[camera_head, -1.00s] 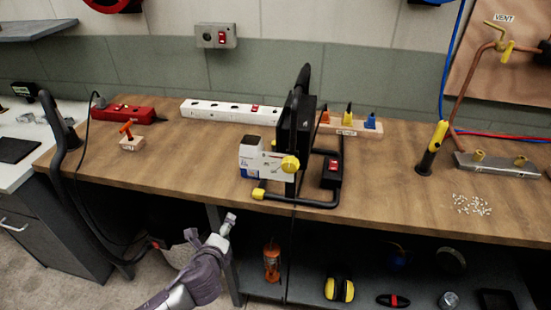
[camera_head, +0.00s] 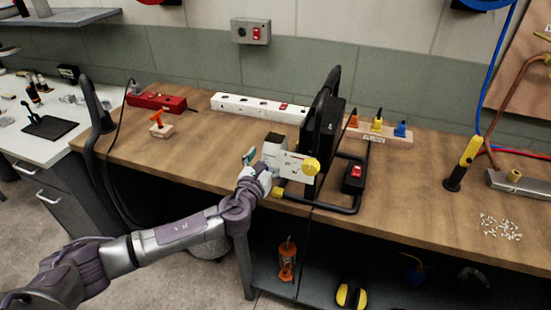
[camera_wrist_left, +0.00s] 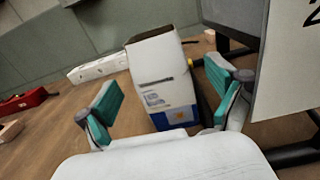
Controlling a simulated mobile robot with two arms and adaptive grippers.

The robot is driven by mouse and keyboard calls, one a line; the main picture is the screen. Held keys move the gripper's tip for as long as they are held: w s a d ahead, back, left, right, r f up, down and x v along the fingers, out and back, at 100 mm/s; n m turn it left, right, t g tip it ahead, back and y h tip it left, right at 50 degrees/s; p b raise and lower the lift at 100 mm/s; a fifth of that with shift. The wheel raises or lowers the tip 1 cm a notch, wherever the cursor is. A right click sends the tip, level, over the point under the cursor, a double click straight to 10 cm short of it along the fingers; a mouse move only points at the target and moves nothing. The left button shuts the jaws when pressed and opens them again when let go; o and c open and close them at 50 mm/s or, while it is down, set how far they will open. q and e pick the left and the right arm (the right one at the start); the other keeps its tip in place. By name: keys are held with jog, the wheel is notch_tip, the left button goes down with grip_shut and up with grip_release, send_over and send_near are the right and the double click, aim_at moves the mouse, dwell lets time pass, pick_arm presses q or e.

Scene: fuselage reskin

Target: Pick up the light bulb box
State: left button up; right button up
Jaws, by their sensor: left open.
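The light bulb box (camera_head: 273,142) is a small white box with a dark top and a blue band at its base. It stands upright on the wooden workbench (camera_head: 215,135), near the front edge, just left of the black work-light frame. My left gripper (camera_head: 260,163) is at the bench's front edge, in front of the box and hiding its lower part in the head view. In the left wrist view the box (camera_wrist_left: 162,85) stands ahead, between the two open teal-padded fingers (camera_wrist_left: 165,105). The fingers are not closed on it. My right gripper is not in view.
The black work light (camera_head: 328,120) and its tube frame stand close to the box's right, with a white panel (camera_head: 296,165) and yellow knob (camera_head: 311,166). A white power strip (camera_head: 258,107) lies behind. Bench space left of the box is clear.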

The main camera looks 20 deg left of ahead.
aim_at(279, 144)
pick_arm(q)
jog(key=w, duration=0.5)
jog(key=shift+w+d+f, duration=0.2)
jog(key=shift+w+d, duration=0.1)
jog(key=shift+w, duration=0.1)
jog(key=c, duration=1.1)
